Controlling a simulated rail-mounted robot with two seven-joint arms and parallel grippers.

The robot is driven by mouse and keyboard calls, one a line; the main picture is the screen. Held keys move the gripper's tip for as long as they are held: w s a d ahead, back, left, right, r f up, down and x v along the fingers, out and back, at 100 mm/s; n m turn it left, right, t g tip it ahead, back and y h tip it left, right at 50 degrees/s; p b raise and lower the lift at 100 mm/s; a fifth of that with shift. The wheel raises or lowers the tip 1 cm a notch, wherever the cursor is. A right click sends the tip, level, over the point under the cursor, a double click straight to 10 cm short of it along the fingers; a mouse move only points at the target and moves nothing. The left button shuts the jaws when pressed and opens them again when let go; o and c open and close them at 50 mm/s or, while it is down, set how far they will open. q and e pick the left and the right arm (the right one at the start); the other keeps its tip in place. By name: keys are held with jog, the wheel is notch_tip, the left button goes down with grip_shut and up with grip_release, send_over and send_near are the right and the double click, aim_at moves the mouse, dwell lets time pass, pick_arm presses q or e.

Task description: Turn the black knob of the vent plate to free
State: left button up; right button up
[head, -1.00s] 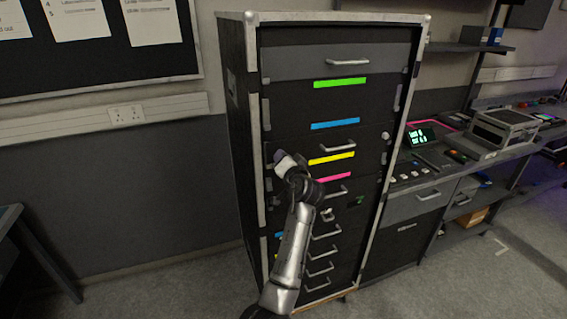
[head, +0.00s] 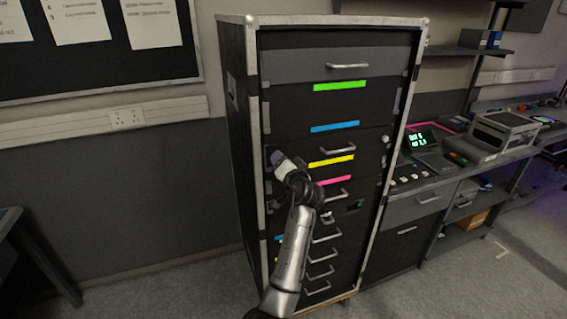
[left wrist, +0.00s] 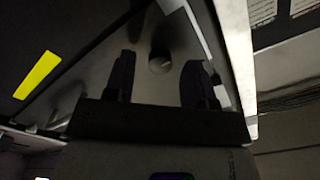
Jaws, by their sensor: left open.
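In the left wrist view a small round knob (left wrist: 160,63) stands on a grey, metallic-looking plate (left wrist: 95,92). My left gripper (left wrist: 158,72) is open, with one dark finger on each side of the knob as seen there. I cannot tell whether either finger touches it. In the head view my left gripper (head: 277,160) is at the left part of the tall rack's front, left of the yellow strip. The knob and plate are hidden behind it there. The knob's setting cannot be read. My right gripper is not in view.
The tall black rack (head: 240,110) has a silver frame, drawers with handles and coloured strips, including a yellow strip (head: 331,161) and a pink strip (head: 333,180). A bench (head: 425,205) with devices stands at right.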

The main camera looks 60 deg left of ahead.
pick_arm(q)
jog(key=v, duration=1.3)
jog(key=shift+d, duration=0.35)
jog(key=shift+s, duration=0.1)
